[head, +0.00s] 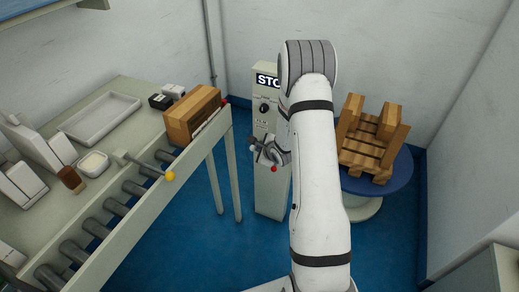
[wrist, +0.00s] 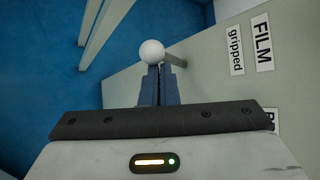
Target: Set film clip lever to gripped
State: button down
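The film clip lever shows in the wrist view as a white ball knob (wrist: 152,52) on a short grey rod that runs right to the pale cabinet face. Labels reading "FILM" (wrist: 262,43) and "gripped" (wrist: 235,50) are on that face, right of the lever. My gripper (wrist: 160,70) has its blue fingers close together, with only a thin line between them. Their tips are right at the knob, which partly overlaps them; I cannot tell whether they clasp it. In the head view my gripper (head: 266,152) is at the front of the cabinet (head: 270,200), and my arm hides part of it.
A red knob (head: 274,169) is just below my gripper. A roller table (head: 150,215) with a yellow-tipped lever (head: 170,176) and a wooden box (head: 193,115) stands left. A round blue table (head: 385,180) bearing a wooden rack (head: 371,140) stands right. Blue floor lies between.

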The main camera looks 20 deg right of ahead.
jog(key=shift+w+a+r, duration=0.15)
jog(key=shift+a+r, duration=0.05)
jog(key=shift+r, duration=0.35)
jog(key=shift+r+p, duration=0.1)
jog(key=shift+p, duration=0.25)
jog(key=shift+r, duration=0.2)
jog(key=s+d+r+p, duration=0.3)
jog(key=s+r+p, duration=0.3)
jog(key=p, duration=0.1)
jog(key=shift+d+r, duration=0.15)
jog(key=shift+d, duration=0.05)
jog(key=shift+r, duration=0.1)
